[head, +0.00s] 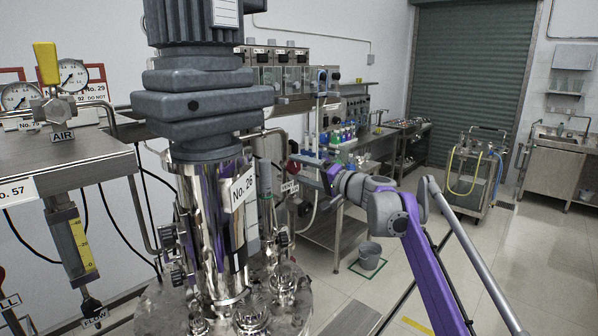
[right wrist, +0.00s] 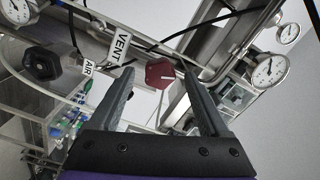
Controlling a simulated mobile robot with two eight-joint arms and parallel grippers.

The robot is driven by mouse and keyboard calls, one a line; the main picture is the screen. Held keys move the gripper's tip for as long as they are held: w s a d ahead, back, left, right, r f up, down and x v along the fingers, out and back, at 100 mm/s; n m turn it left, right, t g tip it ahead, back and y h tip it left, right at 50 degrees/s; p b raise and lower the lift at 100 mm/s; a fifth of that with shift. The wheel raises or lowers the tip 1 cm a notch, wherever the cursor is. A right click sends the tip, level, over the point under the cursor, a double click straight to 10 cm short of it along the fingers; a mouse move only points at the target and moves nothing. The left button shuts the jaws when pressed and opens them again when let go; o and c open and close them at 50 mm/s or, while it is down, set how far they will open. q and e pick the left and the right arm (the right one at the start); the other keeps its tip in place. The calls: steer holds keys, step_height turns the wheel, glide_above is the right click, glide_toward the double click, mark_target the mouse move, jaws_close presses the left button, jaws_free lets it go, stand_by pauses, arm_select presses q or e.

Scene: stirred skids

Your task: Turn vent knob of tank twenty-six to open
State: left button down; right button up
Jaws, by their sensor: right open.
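Tank No. 26 (head: 212,215) is a shiny steel vessel with a grey motor on top, left of centre in the head view. A VENT label (head: 289,187) hangs just to its right, and it also shows in the right wrist view (right wrist: 120,46). A dark red knob (right wrist: 160,73) with a white pointer line sits beside that label. My right gripper (head: 305,164) is right of the tank. In the right wrist view its open jaws (right wrist: 158,76) are empty, and the knob appears between the fingertips, apparently beyond them. My left gripper is not in view.
A black knob (right wrist: 41,63) with an AIR label (right wrist: 89,67) is left of the red knob. Pressure gauges (right wrist: 268,70) and pipes are near my right gripper. A grey bucket (head: 369,257) stands on the floor. The floor at right is mostly clear.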

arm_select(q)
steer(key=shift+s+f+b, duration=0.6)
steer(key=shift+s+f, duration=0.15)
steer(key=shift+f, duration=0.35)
arm_select(e)
steer(key=v, duration=0.9)
steer(key=shift+s+d, duration=0.15)
steer(key=shift+s, duration=0.15)
